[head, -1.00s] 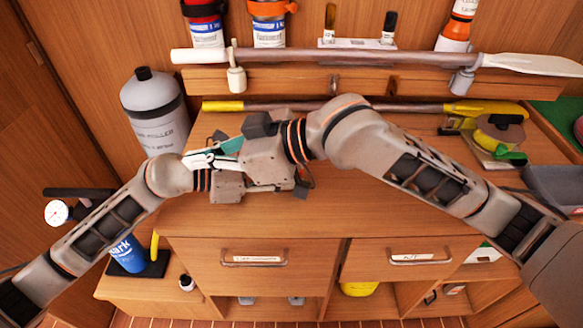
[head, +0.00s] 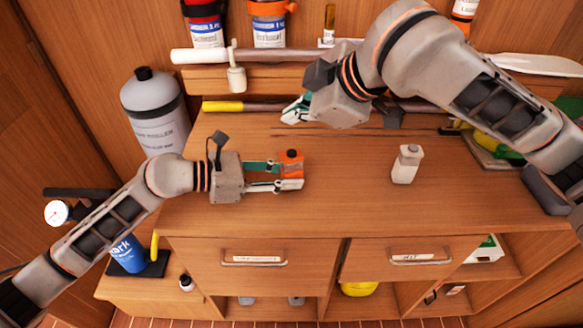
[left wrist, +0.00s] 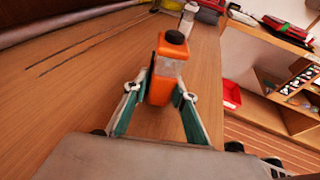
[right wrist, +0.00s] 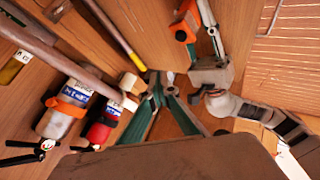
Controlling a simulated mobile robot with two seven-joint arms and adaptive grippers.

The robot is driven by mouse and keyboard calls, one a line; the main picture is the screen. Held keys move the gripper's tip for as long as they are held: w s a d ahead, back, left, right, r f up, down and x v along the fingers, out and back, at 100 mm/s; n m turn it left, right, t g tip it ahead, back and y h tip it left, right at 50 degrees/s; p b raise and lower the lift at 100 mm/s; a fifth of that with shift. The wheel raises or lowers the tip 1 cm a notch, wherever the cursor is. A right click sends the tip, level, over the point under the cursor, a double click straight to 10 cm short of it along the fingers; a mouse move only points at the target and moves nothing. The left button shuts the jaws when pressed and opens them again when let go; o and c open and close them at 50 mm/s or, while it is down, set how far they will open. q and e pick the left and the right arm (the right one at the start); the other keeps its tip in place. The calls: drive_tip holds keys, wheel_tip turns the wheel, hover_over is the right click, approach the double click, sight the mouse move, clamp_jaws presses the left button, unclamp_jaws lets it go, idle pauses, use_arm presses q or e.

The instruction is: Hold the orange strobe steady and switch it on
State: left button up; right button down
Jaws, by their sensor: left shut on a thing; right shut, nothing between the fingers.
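The orange strobe (head: 291,160) has a clear band and a dark round top. My left gripper (head: 276,176) is shut on it, above the bench's left half. In the left wrist view the strobe (left wrist: 159,86) stands slightly tilted between the two fingers, its dark top facing up. I see no clear glow from it. My right gripper (head: 291,112) is shut and empty, behind the strobe near the shelf, apart from it. In the right wrist view its fingertips (right wrist: 162,82) meet, and the strobe (right wrist: 184,27) shows at the top.
A small white bottle (head: 405,165) stands on the bench (head: 350,205) right of the strobe. A grey cylinder (head: 155,110) stands left. The bench front is clear.

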sight(294, 154)
drive_tip(key=shift+f, duration=3)
drive_tip(key=shift+f, duration=0.1)
drive_tip(key=shift+f, duration=0.55)
drive_tip(key=shift+r, duration=0.65)
drive_tip(key=shift+r, duration=3.05)
